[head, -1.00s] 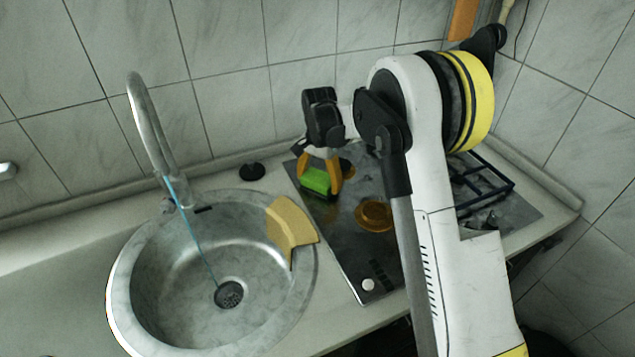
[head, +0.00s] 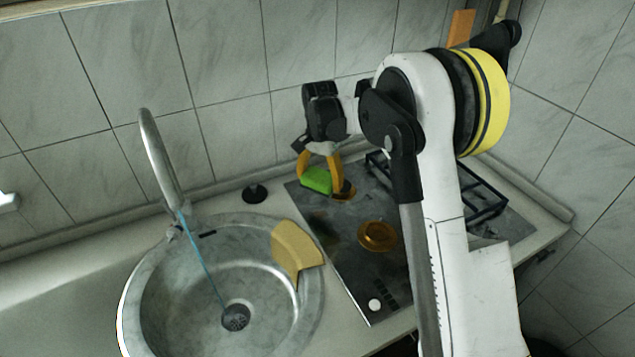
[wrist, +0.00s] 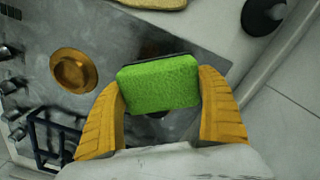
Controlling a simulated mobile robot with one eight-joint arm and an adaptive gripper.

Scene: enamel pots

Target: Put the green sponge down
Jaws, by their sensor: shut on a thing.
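The green sponge (head: 316,180) is between the yellow fingers of my gripper (head: 320,172), over the back left part of the dark cooktop (head: 340,232). In the wrist view the green sponge (wrist: 160,84) fills the space between both fingertips, and my gripper (wrist: 165,95) is shut on it. A dark edge shows along the far side of the sponge. I cannot tell whether its underside touches the cooktop.
A round sink (head: 135,300) with a yellow cloth-like piece (head: 297,250) over its rim is at left. An amber dish (head: 377,236) sits on the cooktop. A black stopper (head: 254,193) is behind the sink. A dark rack (head: 485,203) stands right of my arm; the tiled wall is close behind.

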